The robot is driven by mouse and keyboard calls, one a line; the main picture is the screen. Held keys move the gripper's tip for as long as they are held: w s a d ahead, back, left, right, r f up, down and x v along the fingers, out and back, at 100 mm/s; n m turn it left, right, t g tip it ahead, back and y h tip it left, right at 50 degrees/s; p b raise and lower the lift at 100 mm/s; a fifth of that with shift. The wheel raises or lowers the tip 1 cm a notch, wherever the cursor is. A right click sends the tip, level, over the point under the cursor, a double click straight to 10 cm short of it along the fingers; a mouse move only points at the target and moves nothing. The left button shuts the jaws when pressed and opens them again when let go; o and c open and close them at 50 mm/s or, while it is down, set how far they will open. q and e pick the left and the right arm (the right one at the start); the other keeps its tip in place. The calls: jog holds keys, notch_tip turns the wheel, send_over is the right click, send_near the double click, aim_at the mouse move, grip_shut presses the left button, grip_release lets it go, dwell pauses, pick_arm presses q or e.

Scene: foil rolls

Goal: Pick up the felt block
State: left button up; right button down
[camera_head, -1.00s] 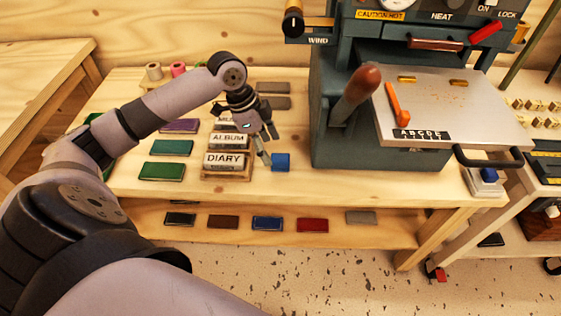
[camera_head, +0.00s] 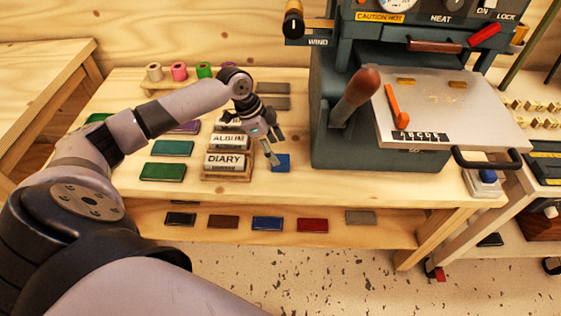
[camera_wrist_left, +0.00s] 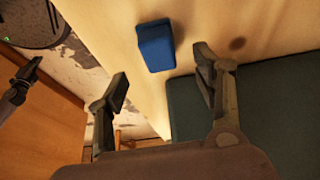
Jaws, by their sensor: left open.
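The felt block is a small blue block (camera_head: 282,162) on the table, right of the DIARY block and near the front edge. It also shows in the left wrist view (camera_wrist_left: 156,46), beyond and between the fingertips. My left gripper (camera_head: 273,150) is above and beside the block in the head view, its fingers pointing down. In the left wrist view the fingers (camera_wrist_left: 163,84) are spread apart with nothing between them. I cannot tell whether a fingertip touches the block. My right gripper is not in view.
The ALBUM block (camera_head: 229,142) and DIARY block (camera_head: 227,161) stand left of the gripper. The dark green foil press (camera_head: 330,120) rises close on the right, with its lever handle (camera_head: 357,92) sticking out. Green and teal books lie at left. Bare table lies in front.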

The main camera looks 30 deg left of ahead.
aim_at(280, 158)
pick_arm(q)
jog(key=shift+p+x, duration=0.35)
jog(key=shift+x, duration=2.4)
jog(key=shift+s+a, duration=0.1)
jog(key=shift+a, duration=0.05)
jog(key=shift+c, duration=0.3)
jog(key=c, duration=1.2)
notch_tip(280, 158, up, 20)
jog(key=shift+r, duration=0.1)
